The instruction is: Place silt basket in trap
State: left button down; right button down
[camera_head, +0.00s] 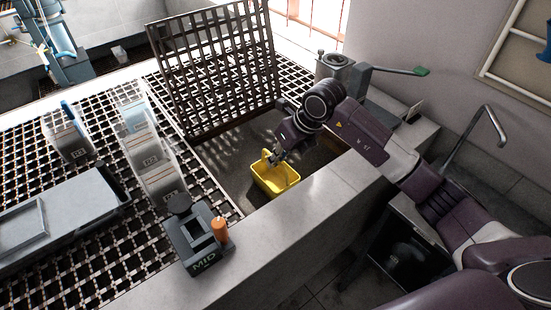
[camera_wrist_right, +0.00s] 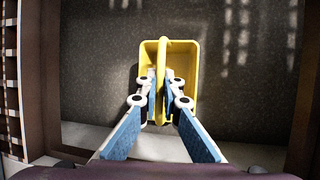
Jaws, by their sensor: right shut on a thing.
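The yellow silt basket (camera_head: 277,181) hangs in or over the rectangular trap opening (camera_head: 230,165) in the grated floor. My right gripper (camera_head: 274,157) is above the basket and shut on its handle. In the right wrist view the basket (camera_wrist_right: 183,58) is upright, and the gripper's fingers (camera_wrist_right: 161,92) close on both sides of the yellow handle strip. The trap's dark floor (camera_wrist_right: 100,60) lies below the basket; I cannot tell whether the basket touches it. My left gripper does not show.
A raised grate panel (camera_head: 215,65) stands at the back of the opening. A grey block marked MID with an orange knob (camera_head: 220,230) sits at the front left corner. A pale concrete ledge (camera_head: 290,225) runs along the front. A green-tipped lever (camera_head: 420,71) sticks out at the right.

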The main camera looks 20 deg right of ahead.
jog(key=c, duration=2.1)
grip_release()
jog(key=shift+r, duration=0.1)
jog(key=b+v, duration=0.1)
jog(key=v, duration=1.1)
